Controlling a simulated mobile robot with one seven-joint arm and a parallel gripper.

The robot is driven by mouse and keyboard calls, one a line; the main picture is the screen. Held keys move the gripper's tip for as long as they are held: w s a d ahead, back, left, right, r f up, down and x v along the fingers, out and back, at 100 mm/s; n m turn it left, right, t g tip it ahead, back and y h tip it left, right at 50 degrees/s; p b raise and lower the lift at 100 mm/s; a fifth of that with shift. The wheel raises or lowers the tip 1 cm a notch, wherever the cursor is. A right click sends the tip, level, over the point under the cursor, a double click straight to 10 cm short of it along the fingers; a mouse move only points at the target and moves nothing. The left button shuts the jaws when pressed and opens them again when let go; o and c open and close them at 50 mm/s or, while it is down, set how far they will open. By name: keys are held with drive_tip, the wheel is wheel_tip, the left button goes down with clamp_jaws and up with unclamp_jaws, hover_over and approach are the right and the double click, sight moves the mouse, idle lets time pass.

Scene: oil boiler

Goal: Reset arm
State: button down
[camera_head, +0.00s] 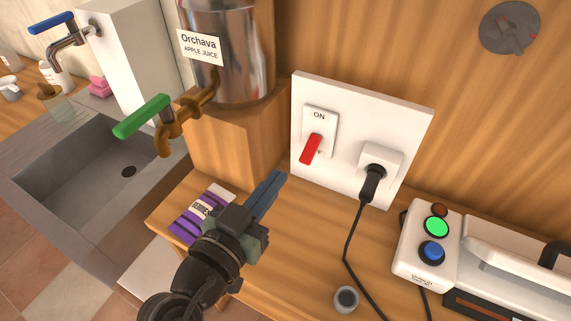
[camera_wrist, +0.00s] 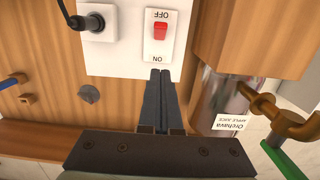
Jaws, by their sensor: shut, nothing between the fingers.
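My gripper (camera_head: 268,192) is shut and empty, above the wooden counter and in front of the white switch panel (camera_head: 337,178). In the wrist view the shut fingers (camera_wrist: 160,80) point toward the panel, just beside the switch in the picture. The red switch lever (camera_head: 311,149) points down, with the word ON above it. The wrist view shows the red switch (camera_wrist: 160,30) upside down, between the words OFF and ON. I cannot tell whether the fingers touch the panel.
A black plug (camera_head: 373,183) sits in the socket. A metal juice dispenser (camera_head: 232,60) with a green tap handle (camera_head: 142,117) stands on a wooden block. A purple packet (camera_head: 193,222) lies near my gripper. A button box (camera_head: 425,250) is at right, a sink (camera_head: 85,165) at left.

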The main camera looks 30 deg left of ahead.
drive_tip(key=shift+s+f, duration=0.1)
drive_tip(key=shift+s, duration=0.8)
drive_tip(key=w+d+r+t+p, duration=0.1)
drive_tip(key=w+d+r+t, duration=0.15)
drive_tip(key=r, duration=0.65)
drive_tip(key=w+d+r+m+t+p, duration=0.1)
drive_tip(key=w+d+r+p, duration=0.15)
drive_tip(key=r, duration=0.75)
drive_tip(key=w+d+r+t+p, duration=0.15)
drive_tip(key=d+r, duration=0.25)
drive_tip(key=r, duration=0.5)
drive_tip(key=s+d+r+t, duration=0.2)
drive_tip(key=s+d+r, duration=0.1)
drive_tip(key=r, duration=0.7)
drive_tip(key=s+d+r+n+t+p, duration=0.1)
drive_tip(key=s+d+r+t, duration=0.2)
drive_tip(key=r, duration=0.7)
drive_tip(key=shift+s+d+y, duration=0.3)
drive_tip(key=shift+s+d, duration=0.45)
drive_tip(key=shift+s, duration=0.2)
